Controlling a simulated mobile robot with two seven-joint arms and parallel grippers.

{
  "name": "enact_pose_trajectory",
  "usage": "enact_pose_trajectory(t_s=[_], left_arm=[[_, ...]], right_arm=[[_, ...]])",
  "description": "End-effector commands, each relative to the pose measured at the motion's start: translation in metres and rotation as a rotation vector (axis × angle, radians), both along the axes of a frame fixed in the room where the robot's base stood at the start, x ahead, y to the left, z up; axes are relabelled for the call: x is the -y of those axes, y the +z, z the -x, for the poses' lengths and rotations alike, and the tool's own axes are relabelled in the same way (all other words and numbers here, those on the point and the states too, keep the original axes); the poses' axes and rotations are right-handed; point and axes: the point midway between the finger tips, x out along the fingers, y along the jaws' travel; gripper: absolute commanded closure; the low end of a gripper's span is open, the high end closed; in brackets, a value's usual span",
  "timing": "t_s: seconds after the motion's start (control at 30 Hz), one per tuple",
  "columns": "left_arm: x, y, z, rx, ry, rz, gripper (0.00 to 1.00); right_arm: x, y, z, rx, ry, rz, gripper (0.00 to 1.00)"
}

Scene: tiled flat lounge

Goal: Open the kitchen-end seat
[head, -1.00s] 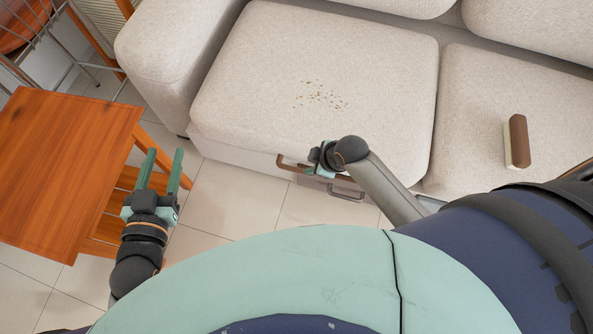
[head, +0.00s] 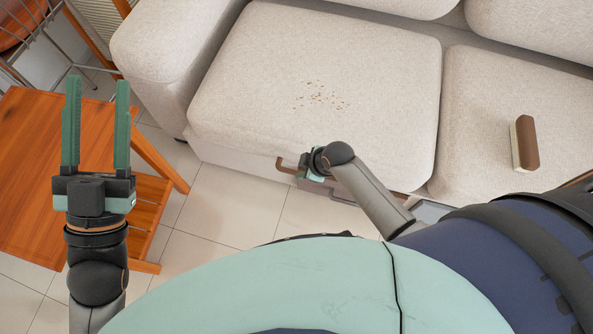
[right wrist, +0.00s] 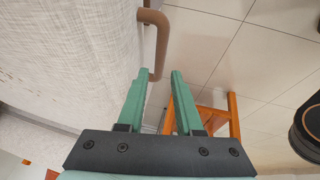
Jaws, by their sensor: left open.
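The left sofa seat (head: 315,60) is a beige cushion lying flat and closed, with crumbs (head: 322,97) on top. A brown bar handle (head: 284,165) runs along its lower front edge; it also shows in the right wrist view (right wrist: 153,40). My right gripper (head: 304,165) is at this handle, partly hidden by its own wrist in the head view. In the right wrist view, its green fingers (right wrist: 160,72) are apart, with the handle's lower part showing between or just beyond their tips; contact cannot be told. My left gripper (head: 96,82) is open and empty above the wooden table, left of the sofa.
The orange wooden table (head: 28,150) stands left of the sofa, close to its armrest (head: 165,55). A brown and cream brush (head: 525,143) lies on the right seat (head: 490,90). Tiled floor (head: 220,215) is clear between table and sofa.

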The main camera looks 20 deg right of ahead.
Motion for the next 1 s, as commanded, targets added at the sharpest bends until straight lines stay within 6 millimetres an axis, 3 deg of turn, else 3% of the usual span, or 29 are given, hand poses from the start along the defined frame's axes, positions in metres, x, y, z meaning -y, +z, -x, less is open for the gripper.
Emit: enact_pose_trajectory(t_s=[0.27, 0.43, 0.8, 1.0], left_arm=[[0.007, 0.035, 0.038, 0.249, -0.059, 0.001, 0.50], [0.007, 0.024, 0.037, 0.238, -0.071, 0.012, 0.50], [0.008, 0.023, 0.037, 0.232, -0.073, 0.017, 0.50], [0.008, 0.023, 0.037, 0.232, -0.073, 0.017, 0.50]], right_arm=[[-0.008, -0.033, -0.012, 0.000, -0.001, -0.001, 0.65], [-0.011, -0.048, -0.019, 0.000, -0.002, -0.002, 0.65], [-0.012, -0.051, -0.021, 0.000, -0.001, -0.001, 0.65], [-0.012, -0.051, -0.021, 0.000, -0.001, -0.001, 0.86]])
